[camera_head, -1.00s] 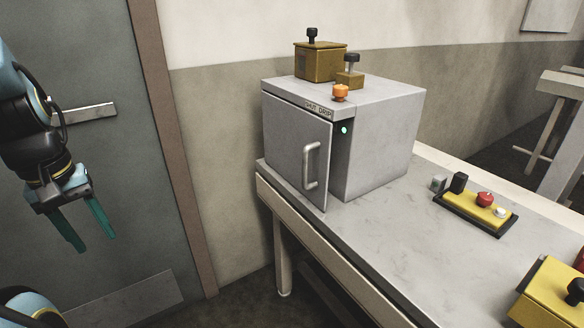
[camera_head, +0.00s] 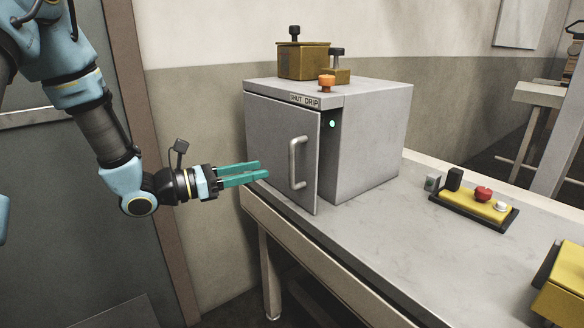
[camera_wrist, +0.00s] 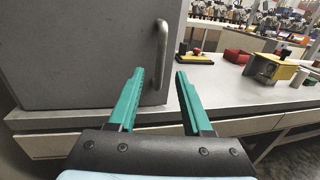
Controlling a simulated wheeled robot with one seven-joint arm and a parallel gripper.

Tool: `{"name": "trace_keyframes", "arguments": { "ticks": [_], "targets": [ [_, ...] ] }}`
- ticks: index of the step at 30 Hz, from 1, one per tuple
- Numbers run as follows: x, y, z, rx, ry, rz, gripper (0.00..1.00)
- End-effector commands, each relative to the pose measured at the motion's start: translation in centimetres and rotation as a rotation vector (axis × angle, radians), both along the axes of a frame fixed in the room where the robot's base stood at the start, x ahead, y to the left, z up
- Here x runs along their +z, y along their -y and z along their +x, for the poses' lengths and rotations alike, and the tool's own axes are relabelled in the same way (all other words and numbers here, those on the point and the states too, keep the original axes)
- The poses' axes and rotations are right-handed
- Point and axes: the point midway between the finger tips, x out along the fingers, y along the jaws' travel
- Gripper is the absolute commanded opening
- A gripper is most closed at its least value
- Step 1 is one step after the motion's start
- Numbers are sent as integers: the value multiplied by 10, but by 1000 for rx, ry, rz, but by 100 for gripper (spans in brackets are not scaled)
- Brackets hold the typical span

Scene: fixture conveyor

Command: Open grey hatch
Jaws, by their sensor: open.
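The grey hatch (camera_head: 276,148) is the front door of a grey box on the table, with a silver upright bar handle (camera_head: 294,163) near its right edge. The door stands slightly out from the box along its right side. My gripper (camera_head: 264,168) has two teal fingers and points right, left of the handle and in front of the door. In the wrist view my gripper (camera_wrist: 158,72) is open and empty, and the handle (camera_wrist: 161,52) stands ahead between the finger lines, apart from the tips. The hatch (camera_wrist: 85,50) fills the upper left there.
The box top (camera_head: 375,90) carries brown blocks with black knobs (camera_head: 302,62) and an orange knob (camera_head: 327,83). The table (camera_head: 385,225) holds a yellow button panel (camera_head: 475,207) and a yellow box (camera_head: 562,290). A dark room door (camera_head: 60,215) is at left.

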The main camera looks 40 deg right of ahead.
Motion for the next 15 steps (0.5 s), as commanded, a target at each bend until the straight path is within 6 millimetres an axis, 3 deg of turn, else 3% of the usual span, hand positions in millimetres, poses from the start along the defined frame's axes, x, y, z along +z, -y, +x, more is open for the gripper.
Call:
{"name": "trace_keyframes", "arguments": {
  "ticks": [15],
  "targets": [
    [1, 83, -23, -5, 3, 2, 50]
  ]
}}
